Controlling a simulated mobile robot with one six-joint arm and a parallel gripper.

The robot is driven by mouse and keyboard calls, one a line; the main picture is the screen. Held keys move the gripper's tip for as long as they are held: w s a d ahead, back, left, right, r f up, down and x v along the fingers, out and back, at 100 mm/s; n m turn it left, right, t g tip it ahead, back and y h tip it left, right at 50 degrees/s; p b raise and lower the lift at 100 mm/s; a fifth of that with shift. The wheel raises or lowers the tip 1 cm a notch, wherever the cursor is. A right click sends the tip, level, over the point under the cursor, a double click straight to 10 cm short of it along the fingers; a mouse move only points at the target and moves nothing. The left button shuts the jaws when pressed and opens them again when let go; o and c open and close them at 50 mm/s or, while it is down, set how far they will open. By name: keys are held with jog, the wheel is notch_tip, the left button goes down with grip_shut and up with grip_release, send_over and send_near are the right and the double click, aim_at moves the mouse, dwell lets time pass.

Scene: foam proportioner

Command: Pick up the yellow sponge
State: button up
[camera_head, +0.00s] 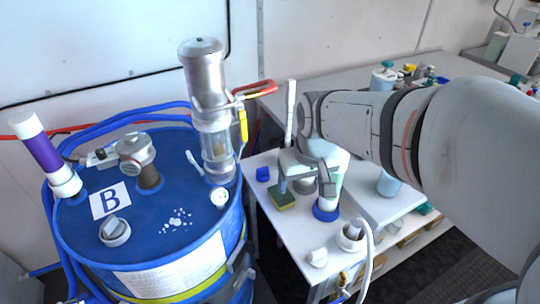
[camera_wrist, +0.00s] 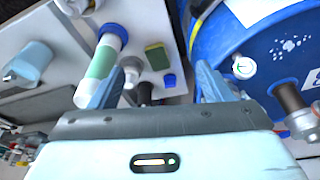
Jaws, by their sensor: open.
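The yellow sponge (camera_head: 283,202) lies on the white side table, with a dark green layer on top and a yellow edge. It also shows in the wrist view (camera_wrist: 157,57), ahead of the fingers and between their lines. My gripper (camera_head: 304,188) is above the table with its fingers spread and nothing between them. In the head view, one finger overlaps the sponge's back edge; I cannot tell whether they touch. In the wrist view the gripper (camera_wrist: 157,86) has its two fingers well apart.
A bottle with a blue end (camera_wrist: 101,64) stands close beside the sponge. A small blue object (camera_head: 262,174) is behind the sponge. The large blue drum (camera_head: 150,245), with a metal pump (camera_head: 207,90), stands left of the table. White fittings (camera_head: 350,236) and a hose occupy the table's front.

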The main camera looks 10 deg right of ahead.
jog(key=shift+o, duration=1.3)
jog(key=w+f+n+b, duration=0.1)
jog(key=w+f, duration=0.8)
jog(key=w, duration=0.3)
jog(key=shift+w+f+g, duration=0.2)
jog(key=shift+f+g, duration=0.2)
jog(key=n+b, duration=0.1)
send_over(281, 196)
jog(key=shift+g, duration=0.3)
jog(key=f, duration=0.7)
jog(key=d+f, duration=0.1)
jog(key=f, duration=0.2)
jog(key=shift+s+f, duration=0.15)
jog(key=shift+s, duration=0.15)
jog(key=shift+w+a+f+p, duration=0.1)
jog(key=shift+w+f+p, duration=0.25)
jog(key=shift+f, duration=0.95)
jog(key=shift+w+a+f+p, duration=0.1)
jog(key=shift+w+f+p, duration=0.15)
jog(key=shift+f, duration=1.05)
jog(key=shift+w+a+f+p, duration=0.1)
jog(key=shift+w+f+p, duration=0.25)
jog(key=shift+f, duration=0.95)
jog(key=shift+s, duration=0.1)
jog(key=shift+c, duration=0.6)
jog(key=c, duration=0.9)
jog(key=shift+c, duration=0.2)
